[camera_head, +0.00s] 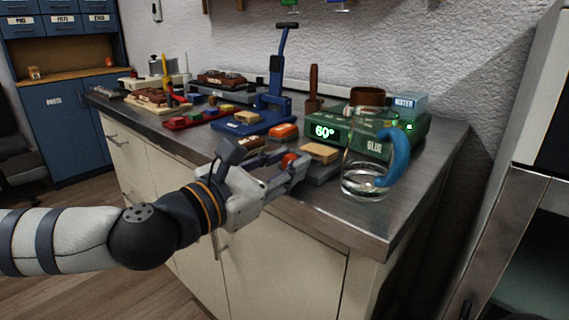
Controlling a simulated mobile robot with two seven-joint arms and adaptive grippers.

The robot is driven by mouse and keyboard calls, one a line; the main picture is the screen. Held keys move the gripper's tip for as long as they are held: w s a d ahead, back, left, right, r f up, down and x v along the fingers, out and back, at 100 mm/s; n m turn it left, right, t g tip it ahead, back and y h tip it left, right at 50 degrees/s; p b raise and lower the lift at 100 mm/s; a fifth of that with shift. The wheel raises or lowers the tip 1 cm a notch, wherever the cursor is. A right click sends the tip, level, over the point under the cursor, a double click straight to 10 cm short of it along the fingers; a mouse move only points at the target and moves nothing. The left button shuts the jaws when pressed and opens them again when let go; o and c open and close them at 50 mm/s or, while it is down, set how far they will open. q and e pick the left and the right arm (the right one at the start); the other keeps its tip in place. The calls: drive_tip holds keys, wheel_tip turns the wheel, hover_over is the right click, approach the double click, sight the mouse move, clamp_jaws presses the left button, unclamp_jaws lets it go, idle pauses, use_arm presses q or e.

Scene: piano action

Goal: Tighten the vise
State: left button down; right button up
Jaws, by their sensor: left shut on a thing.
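My left gripper (288,165) reaches over the counter's front edge. Its fingers are shut around a red-orange knob (290,159), which shows partly between them. The knob sits at the left end of a low, dark grey body (324,173) with a light wooden block (320,152) on top, which looks like the vise. The gripper and fingers hide much of its left side, so I cannot tell how far apart its jaws are. My right gripper is not in view.
A clear jug (364,165) with a blue handle stands close to the right. Behind are a green glue heater (345,133) reading 60 and a blue press (275,95). A red tray (200,118) lies further left. The counter's front right corner (385,235) is bare.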

use_arm(q)
drive_tip(key=c, duration=1.3)
unclamp_jaws()
drive_tip(key=v, duration=0.7)
drive_tip(key=shift+s+a, duration=0.15)
drive_tip(key=shift+s, duration=0.05)
